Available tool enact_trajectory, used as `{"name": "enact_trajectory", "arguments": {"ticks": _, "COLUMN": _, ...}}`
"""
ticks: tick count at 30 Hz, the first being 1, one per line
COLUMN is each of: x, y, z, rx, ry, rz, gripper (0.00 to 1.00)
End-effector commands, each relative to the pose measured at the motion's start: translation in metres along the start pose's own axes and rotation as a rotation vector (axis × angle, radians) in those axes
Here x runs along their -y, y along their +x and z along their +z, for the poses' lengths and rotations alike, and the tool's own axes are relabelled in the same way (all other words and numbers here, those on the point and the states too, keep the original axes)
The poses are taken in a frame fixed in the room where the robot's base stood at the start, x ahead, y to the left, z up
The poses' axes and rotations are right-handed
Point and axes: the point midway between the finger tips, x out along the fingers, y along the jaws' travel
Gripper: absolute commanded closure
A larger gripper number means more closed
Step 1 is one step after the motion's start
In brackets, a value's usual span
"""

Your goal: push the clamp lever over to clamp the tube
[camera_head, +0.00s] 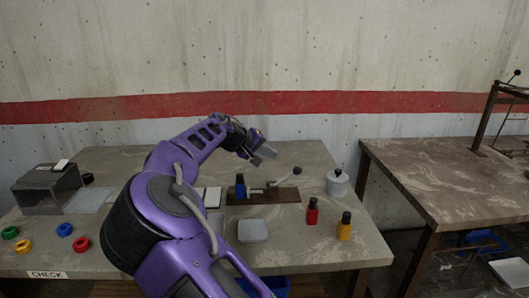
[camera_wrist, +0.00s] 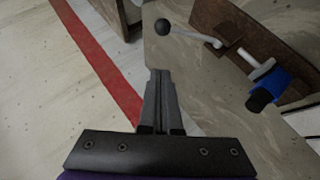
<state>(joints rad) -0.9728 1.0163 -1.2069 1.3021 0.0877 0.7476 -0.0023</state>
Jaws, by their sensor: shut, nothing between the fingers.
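The clamp is a dark brown base (camera_head: 262,197) on the table, also in the wrist view at upper right (camera_wrist: 226,22). Its pale lever ends in a black ball knob (camera_head: 297,170). In the head view the lever slants up to the right, away from the tube. The knob also shows at the top of the wrist view (camera_wrist: 163,27). The blue tube (camera_head: 240,190) with a black cap stands at the base's left end; it shows in the wrist view too (camera_wrist: 272,86). My gripper (camera_head: 264,155) is shut and empty, above and behind the base, apart from the knob (camera_wrist: 161,72).
A white lidded pot (camera_head: 337,183) stands right of the clamp. A red bottle (camera_head: 312,211) and a yellow bottle (camera_head: 345,226) stand in front right. A grey dish (camera_head: 253,231) lies in front. A grey box (camera_head: 48,190) and several coloured rings are at left.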

Motion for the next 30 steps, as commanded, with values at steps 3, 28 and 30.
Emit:
{"name": "enact_trajectory", "arguments": {"ticks": 3, "x": 0.0, "y": 0.029, "z": 0.001, "rx": 0.003, "ry": -0.001, "rz": 0.003, "gripper": 1.0}}
{"name": "enact_trajectory", "arguments": {"ticks": 28, "x": 0.0, "y": 0.074, "z": 0.029, "rx": 0.0, "ry": 0.001, "rz": -0.002, "gripper": 1.0}}
{"name": "enact_trajectory", "arguments": {"ticks": 30, "x": -0.001, "y": 0.077, "z": 0.031, "rx": 0.001, "ry": 0.012, "rz": -0.016, "gripper": 1.0}}
